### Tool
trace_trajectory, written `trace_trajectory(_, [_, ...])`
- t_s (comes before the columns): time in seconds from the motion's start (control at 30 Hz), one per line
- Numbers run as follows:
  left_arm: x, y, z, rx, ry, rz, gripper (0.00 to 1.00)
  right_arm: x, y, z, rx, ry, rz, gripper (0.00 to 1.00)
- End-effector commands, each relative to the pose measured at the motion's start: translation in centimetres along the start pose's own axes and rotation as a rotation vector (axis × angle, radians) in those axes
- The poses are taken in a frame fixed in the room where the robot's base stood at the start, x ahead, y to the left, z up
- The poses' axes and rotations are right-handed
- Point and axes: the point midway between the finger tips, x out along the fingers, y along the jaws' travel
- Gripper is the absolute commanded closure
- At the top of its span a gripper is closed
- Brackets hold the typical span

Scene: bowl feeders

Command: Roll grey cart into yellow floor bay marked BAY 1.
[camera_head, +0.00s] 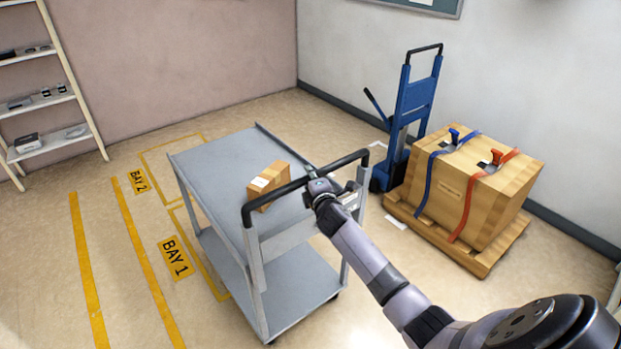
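The grey cart (215,165) is a two-shelf trolley with a black push handle (347,160) on its near side. A small cardboard box (270,181) sits on its top shelf. My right gripper (314,178) is at the middle of the handle and appears shut around the bar. The BAY 1 label (174,257) lies on the floor left of the cart. The yellow outline of that bay (212,279) runs behind and under the cart in this view, so much of it is hidden. My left gripper is not in view.
BAY 2 (139,182) is marked farther back, beside two yellow floor lines (88,275). A blue hand truck (414,95) and a strapped wooden crate (455,196) on a pallet (432,236) stand to the right. A shelf rack (68,78) stands at the left. The left floor is clear.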

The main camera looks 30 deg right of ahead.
Motion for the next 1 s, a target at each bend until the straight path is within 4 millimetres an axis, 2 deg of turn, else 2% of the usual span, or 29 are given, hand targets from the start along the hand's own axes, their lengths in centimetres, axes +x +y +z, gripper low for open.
trace_trajectory(0.4, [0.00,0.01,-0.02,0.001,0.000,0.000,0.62,-0.02,-0.04,-0.01,0.000,0.000,-0.001,1.00])
trace_trajectory(1.0, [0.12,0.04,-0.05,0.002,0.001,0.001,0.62,0.13,-0.07,-0.07,-0.002,0.000,-0.001,1.00])
